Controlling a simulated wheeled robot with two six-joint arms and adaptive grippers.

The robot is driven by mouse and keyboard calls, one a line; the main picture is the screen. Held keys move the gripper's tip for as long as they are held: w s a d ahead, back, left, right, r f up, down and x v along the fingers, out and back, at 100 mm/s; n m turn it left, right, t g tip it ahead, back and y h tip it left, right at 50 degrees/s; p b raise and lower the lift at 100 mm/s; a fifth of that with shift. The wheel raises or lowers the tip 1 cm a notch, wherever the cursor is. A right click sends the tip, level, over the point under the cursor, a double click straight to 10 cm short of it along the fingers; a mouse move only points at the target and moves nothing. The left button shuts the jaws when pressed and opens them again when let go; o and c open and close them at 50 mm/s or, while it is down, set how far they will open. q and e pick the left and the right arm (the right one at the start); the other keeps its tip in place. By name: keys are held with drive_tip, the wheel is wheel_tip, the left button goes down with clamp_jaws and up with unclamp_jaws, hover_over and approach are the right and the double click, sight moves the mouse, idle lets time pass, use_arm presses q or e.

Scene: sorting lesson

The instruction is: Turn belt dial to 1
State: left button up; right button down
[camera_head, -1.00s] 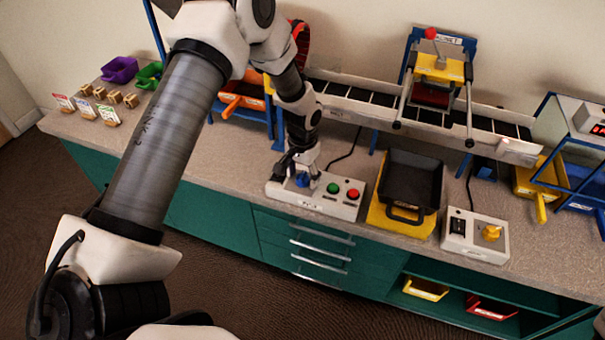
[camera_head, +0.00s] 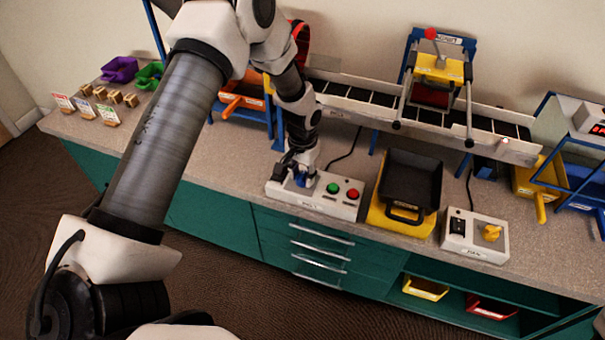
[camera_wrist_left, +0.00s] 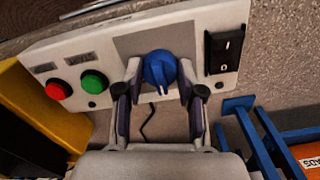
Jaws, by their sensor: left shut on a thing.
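The blue belt dial (camera_wrist_left: 160,70) sits on a white control box (camera_head: 312,206) on the bench. In the left wrist view its white pointer mark faces the lower edge of the picture. My left gripper (camera_head: 301,180) is shut on the dial, with one finger on each side of it, as it also shows in the left wrist view (camera_wrist_left: 158,80). In the head view the gripper mostly hides the dial. The same box carries a green button (camera_head: 333,188), a red button (camera_head: 353,194) and a black rocker switch (camera_wrist_left: 223,52). My right gripper is out of view.
A black tray (camera_head: 427,170) on a yellow base stands right of the box. Further right is another box with a yellow knob (camera_head: 491,233). The conveyor belt (camera_head: 360,97) runs behind. Wooden blocks and small bins (camera_head: 119,69) stand at the far left.

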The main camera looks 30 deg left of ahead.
use_arm(q)
drive_tip(key=shift+n, duration=0.3)
drive_tip(key=shift+s+r+n+p, duration=0.1)
drive_tip(key=shift+n+p, duration=0.7)
drive_tip(key=shift+p, duration=0.15)
drive_tip(key=n+p, duration=0.2)
drive_tip(key=n, duration=0.1)
drive_tip(key=shift+p, duration=0.3)
drive_tip(key=n+p, duration=0.3)
drive_tip(key=n, duration=0.1)
drive_tip(key=shift+n, duration=0.3)
drive_tip(key=shift+n+p, duration=0.65)
drive_tip(key=shift+n, duration=0.25)
drive_tip(key=o, duration=1.1)
drive_tip(key=shift+o, duration=0.2)
